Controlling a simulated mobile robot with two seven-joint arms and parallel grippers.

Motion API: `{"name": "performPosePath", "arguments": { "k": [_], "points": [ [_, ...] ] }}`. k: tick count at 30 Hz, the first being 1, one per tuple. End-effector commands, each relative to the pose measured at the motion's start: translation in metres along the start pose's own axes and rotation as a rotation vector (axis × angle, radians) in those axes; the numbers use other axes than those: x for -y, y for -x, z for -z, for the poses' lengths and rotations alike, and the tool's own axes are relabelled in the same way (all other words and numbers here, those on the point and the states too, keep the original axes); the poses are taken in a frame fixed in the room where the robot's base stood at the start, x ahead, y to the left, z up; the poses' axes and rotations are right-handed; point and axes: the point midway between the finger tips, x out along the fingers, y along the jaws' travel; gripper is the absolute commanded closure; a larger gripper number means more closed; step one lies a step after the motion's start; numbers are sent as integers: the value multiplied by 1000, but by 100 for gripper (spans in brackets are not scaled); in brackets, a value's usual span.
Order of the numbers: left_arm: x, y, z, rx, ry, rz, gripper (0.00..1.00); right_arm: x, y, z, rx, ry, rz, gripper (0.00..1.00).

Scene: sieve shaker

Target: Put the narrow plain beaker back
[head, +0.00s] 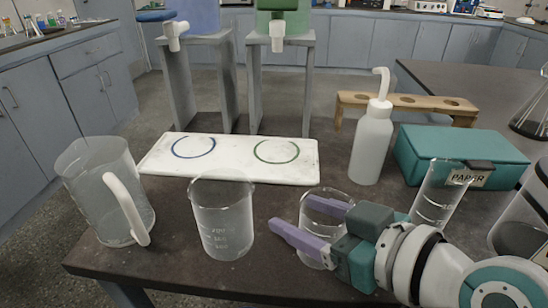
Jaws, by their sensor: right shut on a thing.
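A narrow clear beaker (322,222) is between the two lilac fingers of my right gripper (314,226), near the table's front edge. The right gripper reaches in from the lower right and is shut on it. The beaker is upright; I cannot tell whether its base touches the table. Its lower right side is hidden by the gripper. A wider beaker with white markings (222,218) stands to its left, apart from it. My left gripper is not in view.
A clear jug with a white handle (95,190) stands at far left. Behind is a white board (230,170) with blue and green rings, both empty. A white wash bottle (372,142), marked tall glass (436,197), teal paper box (462,155) and wooden rack (408,102) are right.

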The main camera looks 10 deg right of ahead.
Motion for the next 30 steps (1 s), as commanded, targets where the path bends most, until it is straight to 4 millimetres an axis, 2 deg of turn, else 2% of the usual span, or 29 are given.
{"name": "performPosePath", "arguments": {
  "k": [1, 8, 18, 23, 30],
  "points": [
    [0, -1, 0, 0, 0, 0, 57, 0, 0, -1, 0, 0, 0, 29],
    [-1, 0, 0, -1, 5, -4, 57, 0, 0, 0, 0, 0, 0, 4],
    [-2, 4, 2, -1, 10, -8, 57, 0, 3, 4, 1, 1, 0, 3],
    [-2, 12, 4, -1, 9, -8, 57, 0, 31, 3, 4, 3, 1, 3],
    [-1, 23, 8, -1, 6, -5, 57, 0, 86, 2, 5, 2, 2, 3]
  ]
}}
